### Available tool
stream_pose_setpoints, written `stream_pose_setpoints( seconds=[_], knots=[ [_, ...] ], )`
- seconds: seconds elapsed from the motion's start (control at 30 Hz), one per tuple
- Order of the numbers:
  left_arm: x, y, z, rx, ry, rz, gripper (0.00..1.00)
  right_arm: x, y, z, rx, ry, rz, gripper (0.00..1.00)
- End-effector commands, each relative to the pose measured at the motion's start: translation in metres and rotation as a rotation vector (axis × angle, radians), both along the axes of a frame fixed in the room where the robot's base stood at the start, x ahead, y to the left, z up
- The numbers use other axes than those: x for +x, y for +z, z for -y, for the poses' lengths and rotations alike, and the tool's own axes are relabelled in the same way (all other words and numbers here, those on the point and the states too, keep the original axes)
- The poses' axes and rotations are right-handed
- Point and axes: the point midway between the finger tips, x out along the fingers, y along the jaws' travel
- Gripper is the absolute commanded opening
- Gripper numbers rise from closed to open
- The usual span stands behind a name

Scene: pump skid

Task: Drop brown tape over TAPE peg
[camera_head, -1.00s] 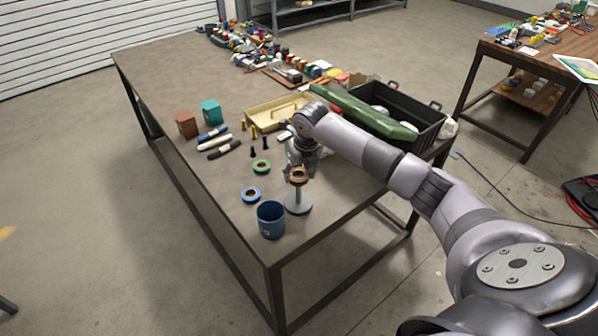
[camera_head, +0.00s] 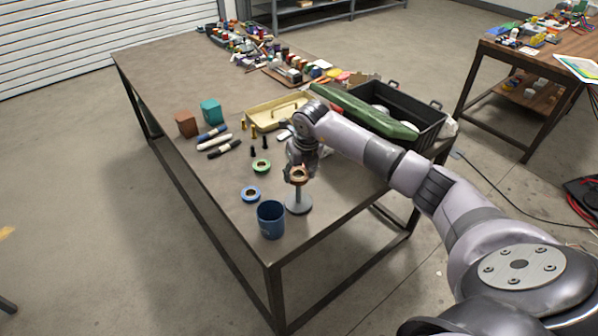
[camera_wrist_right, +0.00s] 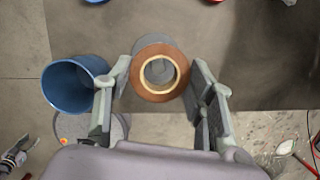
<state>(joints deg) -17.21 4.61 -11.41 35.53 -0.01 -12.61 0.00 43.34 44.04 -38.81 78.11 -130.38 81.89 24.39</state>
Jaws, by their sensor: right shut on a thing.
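The brown tape (camera_head: 299,175) is a ring held flat at the top of the grey TAPE peg (camera_head: 298,195), which stands upright on a round base. My right gripper (camera_head: 300,168) is shut on the tape. In the right wrist view the brown tape (camera_wrist_right: 160,92) sits between the two fingertips (camera_wrist_right: 158,88), and grey shows through its hole. I cannot tell whether the ring is around the post or just above it. My left gripper is not in view.
A blue cup (camera_head: 271,220) stands close beside the peg, near the table's corner. A blue tape ring (camera_head: 251,194) and a green one (camera_head: 261,166) lie nearby. Markers, bolts, a yellow tray (camera_head: 272,113) and a black crate (camera_head: 425,122) are farther back.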

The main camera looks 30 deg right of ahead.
Motion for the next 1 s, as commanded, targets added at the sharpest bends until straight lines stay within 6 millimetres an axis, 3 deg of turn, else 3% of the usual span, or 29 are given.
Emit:
stream_pose_setpoints(
  seconds=[0.67,0.7,1.0],
  knots=[
    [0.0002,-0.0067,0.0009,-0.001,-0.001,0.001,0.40,0.0001,-0.0072,0.0005,-0.001,-0.001,0.000,0.28],
    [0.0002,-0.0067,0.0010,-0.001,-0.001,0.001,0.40,0.0001,-0.0072,0.0004,0.000,-0.001,0.000,0.52],
    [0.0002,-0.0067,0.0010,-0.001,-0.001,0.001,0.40,0.0000,-0.0073,0.0003,0.000,-0.001,0.000,0.72]
  ],
)
